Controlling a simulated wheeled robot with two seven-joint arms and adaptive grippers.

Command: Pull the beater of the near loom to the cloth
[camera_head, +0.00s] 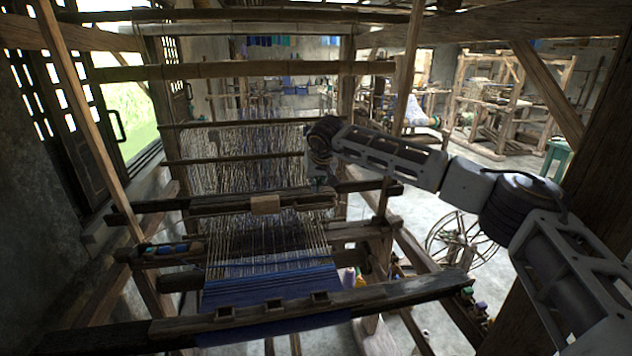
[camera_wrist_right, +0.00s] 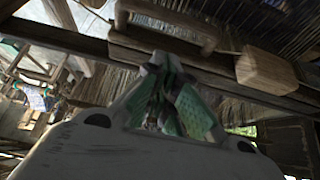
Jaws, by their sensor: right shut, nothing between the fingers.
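The beater (camera_head: 232,205) of the near loom is a dark wooden bar across the warp, with a lighter wooden block (camera_head: 265,204) at its middle. The blue cloth (camera_head: 270,288) lies nearer to me, with a stretch of bare warp between it and the beater. My right gripper (camera_head: 319,184) is at the beater's right end, pointing down; its fingers are small and dark there. In the right wrist view its green-padded fingers (camera_wrist_right: 172,100) are shut and empty, close to the beater bar (camera_wrist_right: 215,68). Whether they touch it, I cannot tell. My left gripper is out of view.
The front beam (camera_head: 390,293) crosses in front of the cloth. A shuttle-like piece with coloured parts (camera_head: 168,248) lies at the left. Loom posts and crossbars surround my right arm. A spinning wheel (camera_head: 462,240) stands on open floor at right.

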